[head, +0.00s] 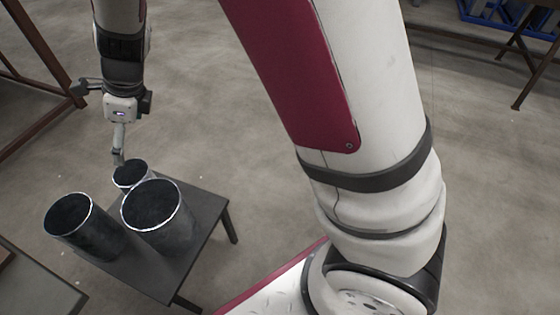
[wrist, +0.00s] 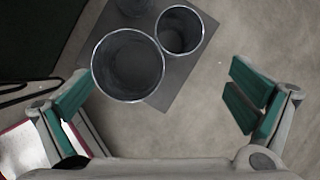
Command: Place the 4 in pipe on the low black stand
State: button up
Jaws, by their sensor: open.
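Three dark round pipes with bright rims stand upright on a low black stand (head: 199,222): a wide pipe (head: 158,217) in the middle, a pipe (head: 82,228) at left, and a narrower pipe (head: 131,176) behind. No size marks are readable, so I cannot tell which is 4 in. My gripper (head: 119,155) is just above and behind the narrow pipe. The wrist view shows my open gripper (wrist: 160,84), fingers wide apart, with a pipe (wrist: 128,66) near the left finger. A second pipe (wrist: 181,31) stands beside it, and a third is cut off at the top.
A dark table corner (head: 40,280) is at lower left, and a brown metal frame (head: 45,120) stands at left. A brown bench (head: 500,45) with blue racks (head: 510,18) is at upper right. The concrete floor right of the stand is clear.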

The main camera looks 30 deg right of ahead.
jog(key=s+d+r+n+g, duration=0.1)
jog(key=s+d+r+n, duration=0.45)
jog(key=s, duration=0.25)
jog(key=s+d+r+n, duration=0.4)
jog(key=s+r+n, duration=0.2)
jog(key=s+r, duration=0.15)
jog(key=s+d+n+h, duration=0.1)
jog(key=s+d+n, duration=0.2)
jog(key=s, duration=0.4)
jog(key=s+d+n+h, duration=0.1)
jog(key=s+d+n, duration=0.3)
jog(key=s, duration=0.3)
jog(key=s+d+n+g+h, duration=0.1)
jog(key=s+d+n+h, duration=0.1)
jog(key=s+d+n, duration=0.2)
jog(key=s, duration=0.3)
jog(key=shift+s+d, duration=0.3)
jog(key=shift+s, duration=0.1)
jog(key=shift+r+n, duration=0.1)
jog(key=shift+n, duration=0.15)
notch_tip(320, 180, up, 27)
jog(key=t+p, duration=0.3)
jog(key=p, duration=2.2)
jog(key=shift+d+t, duration=0.25)
jog(key=shift+t, duration=0.05)
